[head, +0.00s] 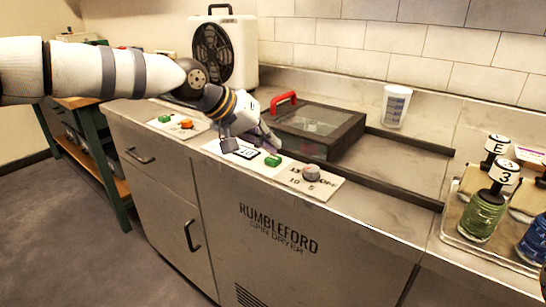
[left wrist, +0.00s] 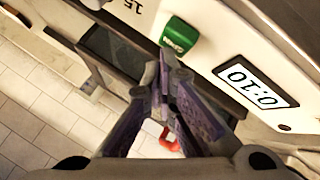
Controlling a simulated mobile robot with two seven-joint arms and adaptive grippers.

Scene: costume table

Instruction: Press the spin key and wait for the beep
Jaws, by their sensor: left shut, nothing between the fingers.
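The spin dryer (head: 285,240) has a pale control panel on its top front edge. A green key (head: 273,160) sits on that panel, with small white lettering in the left wrist view (left wrist: 180,37). A small display (head: 243,151) is left of the key; it reads 0:10 in the left wrist view (left wrist: 255,85). My left gripper (head: 268,142) is shut and empty, just behind and above the green key. In the left wrist view its fingertips (left wrist: 165,65) appear close to the key; contact cannot be made out. My right gripper is out of view.
A grey dial (head: 311,172) is right of the key. Behind stands a dark glass lid (head: 318,130) with a red handle (head: 284,98). Another panel has a green key (head: 165,118) and orange knob (head: 186,124). A cup (head: 396,105) and tray of jars (head: 482,215) stand right.

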